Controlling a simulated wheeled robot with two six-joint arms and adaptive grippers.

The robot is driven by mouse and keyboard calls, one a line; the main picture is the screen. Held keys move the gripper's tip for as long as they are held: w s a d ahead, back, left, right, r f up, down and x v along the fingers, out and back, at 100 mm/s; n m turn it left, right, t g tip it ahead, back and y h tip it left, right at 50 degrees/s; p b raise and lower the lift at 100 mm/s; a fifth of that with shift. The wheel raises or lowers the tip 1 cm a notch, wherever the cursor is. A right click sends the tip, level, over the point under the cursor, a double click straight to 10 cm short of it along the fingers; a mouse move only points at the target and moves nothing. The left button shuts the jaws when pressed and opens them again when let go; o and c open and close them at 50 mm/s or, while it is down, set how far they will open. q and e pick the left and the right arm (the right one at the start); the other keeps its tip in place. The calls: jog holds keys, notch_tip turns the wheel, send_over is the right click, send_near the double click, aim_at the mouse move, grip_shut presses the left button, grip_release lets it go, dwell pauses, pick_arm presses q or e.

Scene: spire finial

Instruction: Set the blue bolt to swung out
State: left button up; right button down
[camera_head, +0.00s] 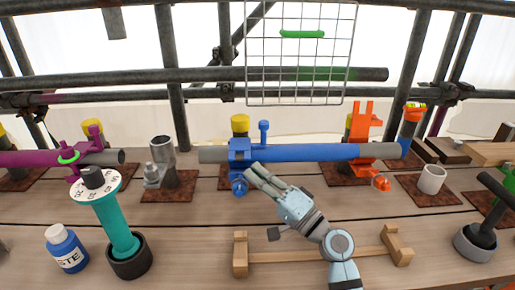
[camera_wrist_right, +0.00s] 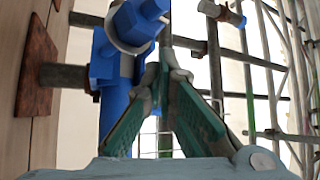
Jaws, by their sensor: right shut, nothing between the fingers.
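A blue coupler (camera_head: 238,153) is clamped on the grey tube with a blue sleeve (camera_head: 300,152). The blue bolt (camera_head: 239,186) shows at the coupler's lower front, its end towards me. In the right wrist view a blue bolt end with a pale ring (camera_wrist_right: 137,22) is at the top, beside the blue coupler body (camera_wrist_right: 108,62). My right gripper (camera_head: 255,169) is shut and empty, its fingertips just right of the bolt. In the wrist view its fingertips (camera_wrist_right: 163,75) are close to the blue parts; I cannot tell whether they touch. My left gripper is out of view.
An orange coupler (camera_head: 360,140) sits right along the tube, a purple one (camera_head: 90,150) far left. A wooden cradle (camera_head: 240,253) lies under my right arm. A teal-handled tool (camera_head: 117,222) and blue bottle (camera_head: 66,250) stand front left. A grey cup (camera_head: 432,179) stands right.

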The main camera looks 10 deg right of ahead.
jog(key=shift+s+f, duration=0.15)
dwell(0.5)
jog(key=v, duration=1.2)
